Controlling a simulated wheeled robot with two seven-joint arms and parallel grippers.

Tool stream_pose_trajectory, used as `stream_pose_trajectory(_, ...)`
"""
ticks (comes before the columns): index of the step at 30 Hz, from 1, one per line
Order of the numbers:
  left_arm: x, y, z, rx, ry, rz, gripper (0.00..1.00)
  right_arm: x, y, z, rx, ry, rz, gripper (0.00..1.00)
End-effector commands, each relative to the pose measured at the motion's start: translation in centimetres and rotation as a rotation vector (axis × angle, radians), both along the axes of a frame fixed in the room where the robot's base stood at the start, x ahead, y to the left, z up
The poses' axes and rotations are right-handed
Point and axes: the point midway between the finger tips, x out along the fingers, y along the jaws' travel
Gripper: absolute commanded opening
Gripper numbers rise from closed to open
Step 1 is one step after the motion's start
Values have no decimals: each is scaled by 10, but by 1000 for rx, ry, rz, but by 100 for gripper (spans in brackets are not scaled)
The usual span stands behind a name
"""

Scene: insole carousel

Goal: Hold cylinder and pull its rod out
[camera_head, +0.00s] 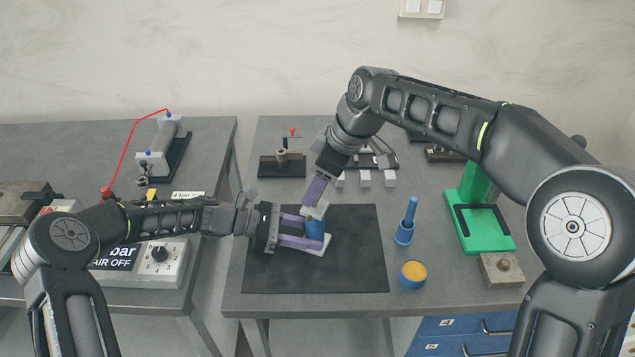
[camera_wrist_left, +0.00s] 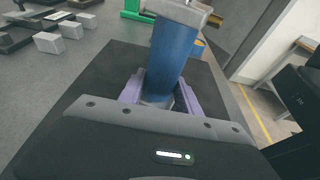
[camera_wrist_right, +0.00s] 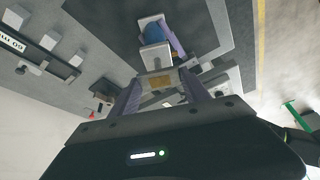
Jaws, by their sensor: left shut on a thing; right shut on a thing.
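The cylinder has a blue barrel (camera_head: 316,230) with pale grey end blocks and stands roughly upright over the black mat (camera_head: 360,265). My left gripper (camera_head: 325,236) is shut around the barrel from the left. In the left wrist view the blue barrel (camera_wrist_left: 172,60) rises between the purple fingers, with a grey block on top. My right gripper (camera_head: 311,202) comes down from above at the top end block. In the right wrist view its fingers (camera_wrist_right: 161,84) are shut on a small part with a brass-coloured patch, seemingly the rod end. The rod's length is hidden.
A blue holder with an upright blue tool (camera_head: 405,228) and a blue cup with orange contents (camera_head: 413,273) stand right of the mat. A green stand (camera_head: 485,230) is further right. Fixtures and pale blocks (camera_head: 364,178) lie behind. A control box (camera_head: 160,262) is left.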

Motion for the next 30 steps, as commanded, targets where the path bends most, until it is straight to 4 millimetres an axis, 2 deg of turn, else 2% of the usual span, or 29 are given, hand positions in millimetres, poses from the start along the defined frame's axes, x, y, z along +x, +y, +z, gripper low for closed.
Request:
stream_pose_trajectory(1,1,0,0,0,-1,1,17,0,0,0,1,-1,0,15)
stream_pose_trajectory(7,1,0,0,0,0,1,17,0,0,0,1,-1,-1,0)
stream_pose_trajectory(16,1,0,0,1,-1,2,17,0,0,2,1,-1,-1,0)
stream_pose_trajectory(19,1,0,0,1,-1,2,17,1,0,13,2,-4,0,0)
stream_pose_trajectory(25,1,1,-1,3,-1,2,17,1,1,48,4,-6,-1,0)
stream_pose_trajectory(30,1,1,-1,3,0,2,17,0,1,54,3,-4,0,0)
